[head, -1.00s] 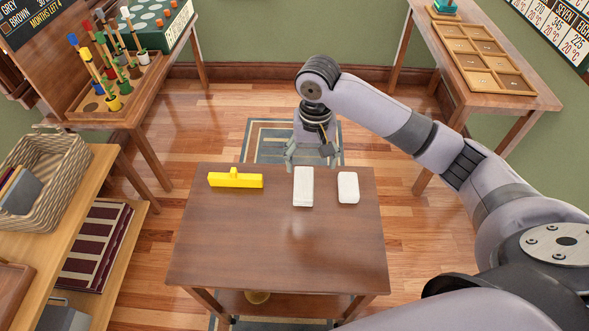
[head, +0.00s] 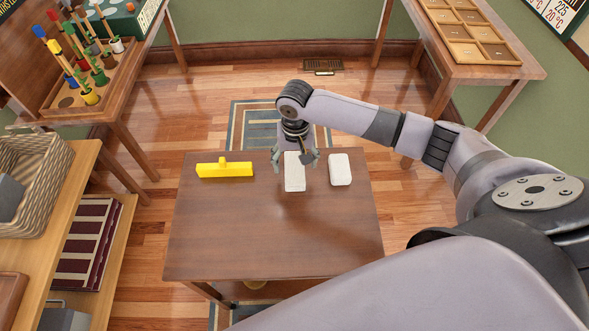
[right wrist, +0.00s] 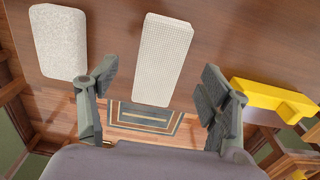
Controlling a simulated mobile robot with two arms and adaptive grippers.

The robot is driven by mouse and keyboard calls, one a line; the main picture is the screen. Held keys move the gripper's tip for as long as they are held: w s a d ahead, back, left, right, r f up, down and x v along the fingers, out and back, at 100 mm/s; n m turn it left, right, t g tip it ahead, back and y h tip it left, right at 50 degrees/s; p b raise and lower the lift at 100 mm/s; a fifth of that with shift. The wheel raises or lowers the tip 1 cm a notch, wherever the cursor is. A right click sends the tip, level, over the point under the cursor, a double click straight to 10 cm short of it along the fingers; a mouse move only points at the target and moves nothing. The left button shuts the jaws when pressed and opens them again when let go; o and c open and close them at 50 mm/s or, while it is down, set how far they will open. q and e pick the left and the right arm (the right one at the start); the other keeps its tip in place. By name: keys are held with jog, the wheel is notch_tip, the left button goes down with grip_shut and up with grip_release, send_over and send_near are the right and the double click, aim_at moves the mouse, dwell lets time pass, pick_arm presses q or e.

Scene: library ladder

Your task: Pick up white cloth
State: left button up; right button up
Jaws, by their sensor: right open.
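A long white folded piece with a fine grid weave, which looks like the white cloth (head: 294,177), lies flat on the brown table (head: 240,235). In the right wrist view the cloth (right wrist: 166,60) is between and beyond my fingertips. My right gripper (head: 295,160) is open over the table's far edge, with its fingers on either side of the cloth's far end. In the right wrist view the gripper (right wrist: 160,88) holds nothing. Whether the fingers touch the table cannot be told. My left gripper is not in view.
A smaller speckled white block (head: 340,169) lies just right of the cloth. A yellow squeegee-like tool (head: 225,168) lies to its left. The table's near half is clear. A shelf with a wicker basket (head: 38,185) stands at left.

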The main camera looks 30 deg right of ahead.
aim_at(295, 170)
jog(key=shift+f, duration=0.35)
jog(key=f, duration=0.3)
jog(key=shift+w+f+p, duration=0.25)
jog(key=shift+f+p, duration=0.05)
jog(key=shift+f, duration=0.45)
jog(key=c, duration=1.1)
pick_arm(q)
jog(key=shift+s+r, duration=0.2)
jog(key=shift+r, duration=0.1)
pick_arm(e)
jog(key=shift+c, duration=0.2)
jog(key=shift+r, duration=0.15)
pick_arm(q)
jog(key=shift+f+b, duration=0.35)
pick_arm(e)
notch_tip(295, 170, up, 20)
